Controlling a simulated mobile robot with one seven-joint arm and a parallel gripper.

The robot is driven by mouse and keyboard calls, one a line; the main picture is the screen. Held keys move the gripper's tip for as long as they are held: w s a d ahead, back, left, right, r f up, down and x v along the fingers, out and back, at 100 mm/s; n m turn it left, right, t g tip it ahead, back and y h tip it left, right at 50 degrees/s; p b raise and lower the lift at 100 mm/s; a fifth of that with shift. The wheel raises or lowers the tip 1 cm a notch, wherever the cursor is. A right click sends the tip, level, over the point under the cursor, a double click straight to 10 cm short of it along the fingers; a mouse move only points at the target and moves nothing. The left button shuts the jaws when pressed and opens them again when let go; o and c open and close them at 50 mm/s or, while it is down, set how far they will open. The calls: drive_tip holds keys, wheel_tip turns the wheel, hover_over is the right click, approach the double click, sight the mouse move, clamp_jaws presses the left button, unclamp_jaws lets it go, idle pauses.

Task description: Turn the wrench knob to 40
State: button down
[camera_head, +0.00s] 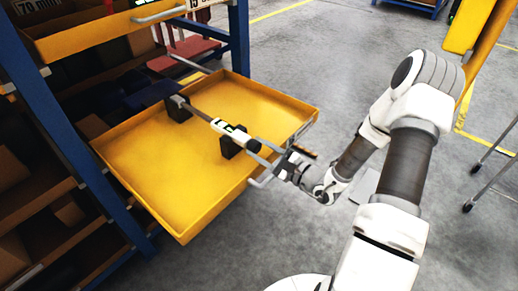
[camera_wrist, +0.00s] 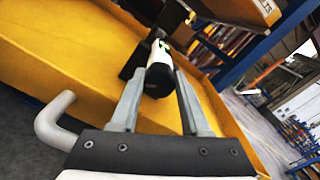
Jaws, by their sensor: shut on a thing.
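A long torque wrench (camera_head: 202,115) lies across two black cradle blocks, the near one (camera_head: 229,153) and the far one (camera_head: 179,112), in a pulled-out yellow drawer (camera_head: 150,180). A white and green scale band sits near its handle end; I cannot read its value. The black knob (camera_head: 252,146) is at the end facing me. My gripper (camera_head: 264,151) reaches over the drawer's front edge and is shut on the knob. In the wrist view the knob (camera_wrist: 157,83) sits between the two grey fingers (camera_wrist: 160,76), in line with the wrench.
The drawer's bent grey handle (camera_head: 262,182) passes close below my gripper; it shows at left in the wrist view (camera_wrist: 52,118). An upper yellow drawer (camera_head: 110,30) and blue rack posts (camera_head: 60,110) stand behind and left. The floor at right is mostly clear.

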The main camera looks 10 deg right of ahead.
drive_tip(key=shift+c, duration=1.9)
unclamp_jaws()
drive_tip(key=shift+m, duration=0.3)
